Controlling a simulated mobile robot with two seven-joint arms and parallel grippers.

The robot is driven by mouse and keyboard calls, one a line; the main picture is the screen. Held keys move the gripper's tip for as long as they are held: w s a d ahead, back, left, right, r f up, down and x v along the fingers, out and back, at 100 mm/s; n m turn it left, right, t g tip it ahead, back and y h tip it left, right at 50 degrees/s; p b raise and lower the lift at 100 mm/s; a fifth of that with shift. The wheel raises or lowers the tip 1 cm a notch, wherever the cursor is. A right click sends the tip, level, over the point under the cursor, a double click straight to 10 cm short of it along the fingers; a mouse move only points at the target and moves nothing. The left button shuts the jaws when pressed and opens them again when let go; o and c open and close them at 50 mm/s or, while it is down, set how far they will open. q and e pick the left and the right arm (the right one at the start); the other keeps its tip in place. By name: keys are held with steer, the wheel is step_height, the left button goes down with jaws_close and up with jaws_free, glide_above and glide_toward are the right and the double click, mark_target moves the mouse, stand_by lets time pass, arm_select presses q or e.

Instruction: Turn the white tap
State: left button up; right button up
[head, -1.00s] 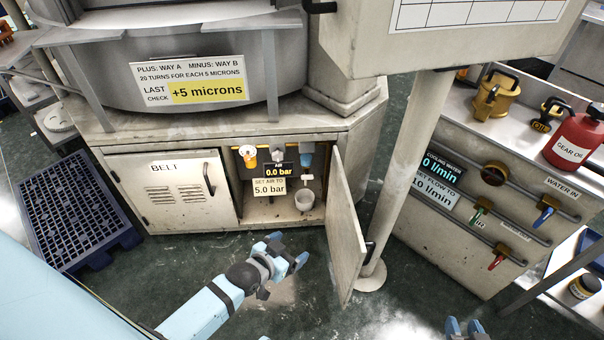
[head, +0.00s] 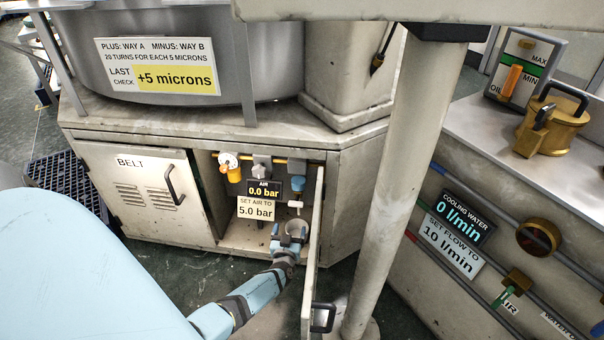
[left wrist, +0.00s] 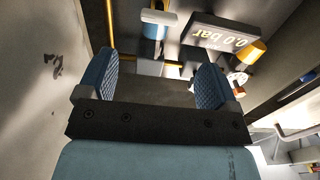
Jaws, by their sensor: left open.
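The white tap (head: 296,204) sits under a blue bowl (head: 298,184) inside the open cabinet. In the left wrist view the white tap (left wrist: 157,17) shows near the top, against the blue bowl (left wrist: 154,32). My left gripper (head: 290,231) is in the cabinet opening, just below the tap and apart from it. Its two blue-padded fingers (left wrist: 157,82) are spread with nothing between them. My right gripper is not in the head view.
The cabinet door (head: 313,250) stands open close to the right of my left gripper. A yellow-orange regulator (head: 233,173) and the 0.0 bar display (head: 263,190) are left of the tap. A post (head: 400,170) stands right.

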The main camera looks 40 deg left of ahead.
mark_target(295, 206)
arm_select(q)
steer(key=shift+b+x, duration=3.7)
steer(key=shift+x, duration=2.55)
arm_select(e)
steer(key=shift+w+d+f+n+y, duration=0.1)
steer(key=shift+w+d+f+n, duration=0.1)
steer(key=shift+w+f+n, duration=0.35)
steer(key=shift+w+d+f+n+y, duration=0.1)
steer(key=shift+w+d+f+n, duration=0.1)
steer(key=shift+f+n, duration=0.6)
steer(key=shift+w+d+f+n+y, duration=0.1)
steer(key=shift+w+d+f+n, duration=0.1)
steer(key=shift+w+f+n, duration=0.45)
arm_select(q)
steer(key=shift+r, duration=0.1)
steer(key=shift+c, duration=0.4)
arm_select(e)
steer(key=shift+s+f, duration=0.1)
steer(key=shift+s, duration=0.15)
arm_select(q)
steer(key=c, duration=0.8)
steer(key=shift+c, duration=0.2)
